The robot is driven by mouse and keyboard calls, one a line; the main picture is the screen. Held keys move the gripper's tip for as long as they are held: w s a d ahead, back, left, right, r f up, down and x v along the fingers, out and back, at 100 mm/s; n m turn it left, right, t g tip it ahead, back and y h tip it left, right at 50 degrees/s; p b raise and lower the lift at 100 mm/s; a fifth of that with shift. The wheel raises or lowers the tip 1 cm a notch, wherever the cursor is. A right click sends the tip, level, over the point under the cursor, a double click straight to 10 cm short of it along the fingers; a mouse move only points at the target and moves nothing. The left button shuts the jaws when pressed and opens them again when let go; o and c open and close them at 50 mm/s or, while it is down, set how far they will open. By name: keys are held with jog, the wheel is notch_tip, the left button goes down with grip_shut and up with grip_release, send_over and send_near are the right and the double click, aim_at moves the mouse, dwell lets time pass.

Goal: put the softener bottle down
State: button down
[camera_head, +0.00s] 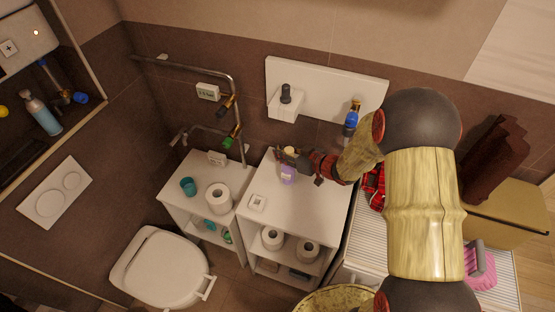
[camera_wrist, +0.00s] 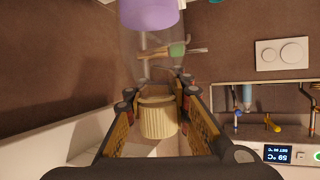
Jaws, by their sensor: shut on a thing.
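The softener bottle (camera_head: 287,174) has a purple body and a cream top, and stands out against the white cabinet's top (camera_head: 308,198) in the head view. My gripper (camera_head: 293,156) is at its upper end, coming from the right. In the wrist view my gripper (camera_wrist: 158,108) is shut around a cream ribbed cap (camera_wrist: 158,118), with a purple part (camera_wrist: 150,10) farther out at the top edge. I cannot tell whether the bottle's base touches the cabinet top; the fingers hide part of its upper end.
A small white box (camera_head: 257,203) lies on the cabinet top's left side. The top's front is clear. A lower cabinet at left holds a paper roll (camera_head: 219,197) and a teal cup (camera_head: 188,186). A toilet (camera_head: 163,268) is at lower left.

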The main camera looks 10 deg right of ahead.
jog(key=shift+w+a+f+b, duration=0.1)
jog(key=shift+w+f+b, duration=0.05)
jog(key=shift+f, duration=0.55)
jog(key=shift+w+a+f+b, duration=0.1)
jog(key=shift+w+f, duration=0.1)
jog(key=shift+f, duration=0.55)
jog(key=shift+w+a+f+b, duration=0.1)
jog(key=shift+w+f+b, duration=0.05)
jog(key=shift+f, duration=0.55)
jog(key=shift+f, duration=0.2)
jog(key=c, duration=1.6)
grip_release()
jog(key=shift+r, duration=0.15)
jog(key=p+v, duration=0.1)
jog(key=v, duration=1.1)
